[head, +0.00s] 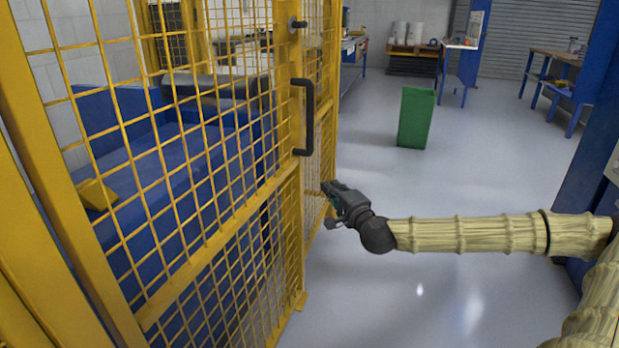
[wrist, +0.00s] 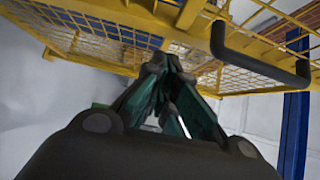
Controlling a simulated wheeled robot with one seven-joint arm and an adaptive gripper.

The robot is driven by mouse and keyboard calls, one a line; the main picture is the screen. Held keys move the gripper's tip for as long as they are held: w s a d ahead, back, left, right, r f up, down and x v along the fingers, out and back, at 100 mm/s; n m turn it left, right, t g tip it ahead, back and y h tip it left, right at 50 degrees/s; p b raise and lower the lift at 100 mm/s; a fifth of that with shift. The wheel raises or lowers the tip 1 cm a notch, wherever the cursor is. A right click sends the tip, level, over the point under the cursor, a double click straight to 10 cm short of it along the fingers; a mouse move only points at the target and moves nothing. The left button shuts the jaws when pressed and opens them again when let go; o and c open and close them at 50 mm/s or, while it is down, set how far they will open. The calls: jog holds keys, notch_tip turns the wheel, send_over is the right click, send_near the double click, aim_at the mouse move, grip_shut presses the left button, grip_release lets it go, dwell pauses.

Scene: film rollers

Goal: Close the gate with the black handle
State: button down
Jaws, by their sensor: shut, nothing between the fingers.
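The yellow mesh gate (head: 298,205) stands at the left in the head view, with a black handle (head: 309,118) upright near its edge. My gripper (head: 328,188) is below and to the right of the handle, close to the gate's edge, and does not hold the handle. In the wrist view the fingers (wrist: 172,62) of my gripper come together with nothing between them. The black handle (wrist: 262,62) shows there at the upper right, apart from the fingers, and the yellow gate frame (wrist: 125,22) runs across the top.
Blue equipment (head: 165,165) lies behind the mesh at the left. A green bin (head: 416,118) stands on the grey floor (head: 490,165) beyond my arm. Workbenches (head: 560,72) stand at the far right. The floor between bin and gate is clear.

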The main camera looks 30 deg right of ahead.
jog(key=b, duration=0.3)
send_near(302, 167)
jog(key=w+d, duration=0.1)
jog(key=d, duration=0.2)
jog(key=shift+w+a+r+b, duration=0.1)
jog(key=shift+w+a+b, duration=0.2)
jog(key=shift+w+a, duration=0.45)
jog(key=shift+w+a+b, duration=0.25)
jog(key=shift+w+a, duration=0.3)
jog(key=shift+w, duration=0.3)
jog(key=shift+w, duration=0.15)
